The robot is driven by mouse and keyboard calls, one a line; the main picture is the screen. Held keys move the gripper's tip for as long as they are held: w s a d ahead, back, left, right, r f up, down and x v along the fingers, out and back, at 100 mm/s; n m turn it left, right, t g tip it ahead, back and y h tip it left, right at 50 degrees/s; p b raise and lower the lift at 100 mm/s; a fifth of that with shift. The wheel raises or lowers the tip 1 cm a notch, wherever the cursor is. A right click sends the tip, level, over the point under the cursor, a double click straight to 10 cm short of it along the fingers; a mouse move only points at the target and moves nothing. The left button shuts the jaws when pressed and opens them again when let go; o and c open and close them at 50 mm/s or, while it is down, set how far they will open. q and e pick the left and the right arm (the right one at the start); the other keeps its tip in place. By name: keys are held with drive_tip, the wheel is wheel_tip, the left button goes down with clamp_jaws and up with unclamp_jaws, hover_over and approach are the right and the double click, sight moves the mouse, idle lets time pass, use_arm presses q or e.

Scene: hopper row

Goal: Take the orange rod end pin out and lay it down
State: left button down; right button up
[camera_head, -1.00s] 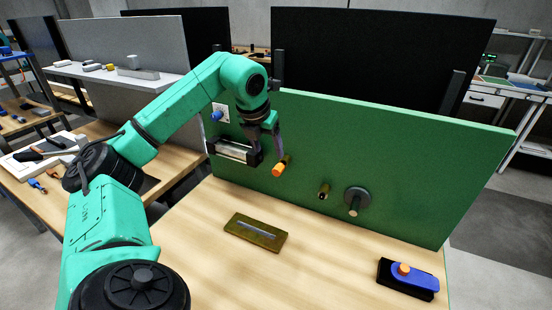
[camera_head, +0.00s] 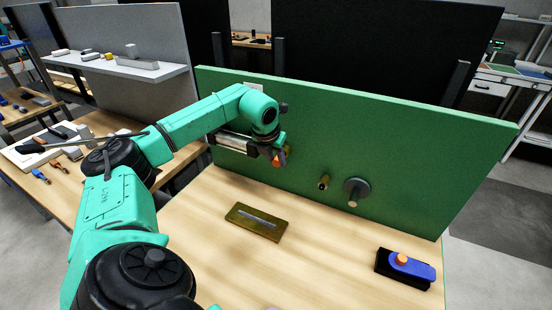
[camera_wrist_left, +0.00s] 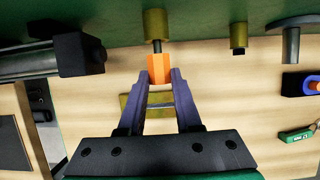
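The orange rod end pin (camera_head: 280,158) sticks out from the green panel, beside a silver cylinder (camera_head: 232,143) with a black end block. In the left wrist view the pin's orange head (camera_wrist_left: 159,69) is in front of a brass piece (camera_wrist_left: 155,24), with a short dark shaft between them. My left gripper (camera_wrist_left: 160,78) has one finger on each side of the orange head. The fingers look very close to it, but I cannot tell if they press on it. In the head view my arm partly hides the pin. My right gripper is not in view.
A brass plate with a grey strip (camera_head: 257,222) lies on the wooden table below the panel. A second brass stub (camera_head: 323,182) and a grey disc with a peg (camera_head: 356,191) stand out from the panel. A blue piece with an orange knob (camera_head: 405,264) sits front right.

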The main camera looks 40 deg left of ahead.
use_arm(q)
drive_tip(key=shift+s+f, duration=0.1)
drive_tip(key=shift+s, duration=0.05)
drive_tip(key=shift+s+b, duration=0.15)
drive_tip(key=shift+b, duration=0.2)
drive_tip(key=shift+s+d+b, duration=0.25)
drive_tip(key=shift+s+b, duration=0.25)
drive_tip(key=shift+s, duration=0.1)
drive_tip(key=shift+s+d+b, duration=0.2)
drive_tip(key=shift+s+b, duration=0.25)
drive_tip(key=shift+s, duration=0.15)
drive_tip(key=s+b, duration=0.1)
drive_tip(key=s+d+b, duration=0.1)
drive_tip(key=s+b, duration=0.1)
drive_tip(key=shift+w, duration=0.1)
idle(0.3)
